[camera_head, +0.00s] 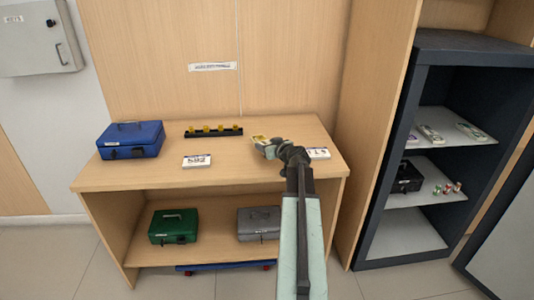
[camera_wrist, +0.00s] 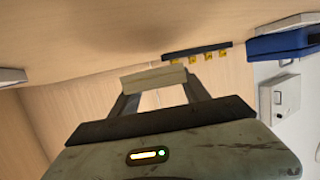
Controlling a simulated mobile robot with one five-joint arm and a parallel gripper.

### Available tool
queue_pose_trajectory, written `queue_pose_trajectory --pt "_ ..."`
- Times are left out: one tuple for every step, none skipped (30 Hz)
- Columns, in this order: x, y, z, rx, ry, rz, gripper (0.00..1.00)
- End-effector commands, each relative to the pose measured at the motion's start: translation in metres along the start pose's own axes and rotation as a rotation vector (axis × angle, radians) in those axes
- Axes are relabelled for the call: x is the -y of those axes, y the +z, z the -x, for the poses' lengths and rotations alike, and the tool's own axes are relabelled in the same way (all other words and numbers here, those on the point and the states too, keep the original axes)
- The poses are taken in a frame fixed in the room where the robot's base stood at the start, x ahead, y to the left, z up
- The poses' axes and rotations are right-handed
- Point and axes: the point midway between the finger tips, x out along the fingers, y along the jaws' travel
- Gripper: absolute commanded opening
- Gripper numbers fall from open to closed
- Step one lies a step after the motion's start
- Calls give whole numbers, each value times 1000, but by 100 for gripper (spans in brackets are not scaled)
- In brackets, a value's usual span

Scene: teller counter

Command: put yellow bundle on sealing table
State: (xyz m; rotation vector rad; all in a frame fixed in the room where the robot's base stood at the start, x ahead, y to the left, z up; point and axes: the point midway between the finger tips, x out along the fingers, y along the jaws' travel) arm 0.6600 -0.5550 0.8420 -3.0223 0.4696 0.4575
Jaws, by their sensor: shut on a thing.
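The yellow bundle (camera_head: 260,138) is small and banknote-like. It shows at the tip of my gripper (camera_head: 266,149) in the head view, over the right half of the wooden table (camera_head: 222,176). In the wrist view the bundle (camera_wrist: 153,79) is a pale, flat block between the two dark fingers of my gripper (camera_wrist: 160,92), which is shut on it. I cannot tell whether the bundle touches the tabletop or hangs just above it. My gripper hides part of the bundle in the head view.
A blue cash box (camera_head: 131,140), a black rack with yellow knobs (camera_head: 213,132) and a white label card (camera_head: 197,161) stand left on the top. Another card (camera_head: 318,153) is right of my gripper. Green (camera_head: 173,226) and grey boxes (camera_head: 259,224) sit below. A dark open safe (camera_head: 398,110) stands right.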

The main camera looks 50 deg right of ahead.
Motion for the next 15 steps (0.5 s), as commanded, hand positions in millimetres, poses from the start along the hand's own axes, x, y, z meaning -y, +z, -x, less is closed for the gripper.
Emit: queue_pose_trajectory --pt "0 0 -1 0 0 0 11" --pt "0 0 -1 0 1 0 11" --pt "0 2 -1 0 1 0 11" --pt "0 4 -1 0 1 0 11" --pt "0 8 -2 0 1 0 11" --pt "0 14 -4 0 1 0 11" --pt "0 19 -6 0 1 0 11" --pt "0 25 -7 0 1 0 11" --pt "0 31 -10 0 1 0 11" --pt "0 35 -11 0 1 0 11" --pt "0 38 -11 0 1 0 11" --pt "0 38 -11 0 1 -1 11" --pt "0 37 -11 0 1 -1 11" --pt "-1 35 -10 0 1 -1 11" --pt "-1 34 -10 0 1 0 11"
